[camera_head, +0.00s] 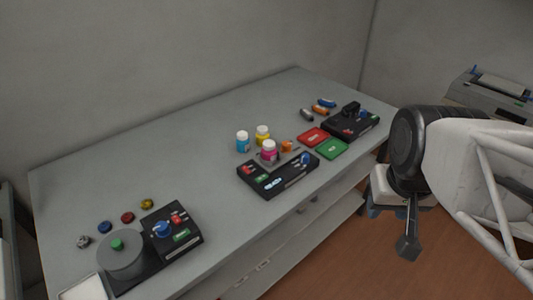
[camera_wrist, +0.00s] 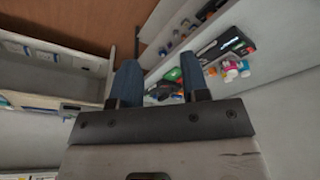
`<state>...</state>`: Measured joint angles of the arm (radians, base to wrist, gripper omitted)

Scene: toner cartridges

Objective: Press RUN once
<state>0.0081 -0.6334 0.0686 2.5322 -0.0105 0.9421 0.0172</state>
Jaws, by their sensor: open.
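Three black control boxes stand on the grey table, and their labels are too small to read, so I cannot tell which key is RUN. The left box (camera_head: 152,262) has a blue knob (camera_head: 162,229), red keys, a green key (camera_head: 181,235) and a grey round drum (camera_head: 121,254) with a green top. The middle box (camera_head: 272,187) has red, green and blue-white controls. The far right box (camera_head: 345,130) has a blue knob. My gripper (camera_wrist: 160,85) is open and empty, off the table's right front edge, touching no box.
Blue (camera_head: 242,142), yellow (camera_head: 262,135) and magenta (camera_head: 269,151) bottles stand by the middle box. A red pad (camera_head: 313,137) and a green pad (camera_head: 333,149) lie near the far right box. Small coloured pieces lie behind the left box. Bare tabletop (camera_head: 205,165) separates the boxes.

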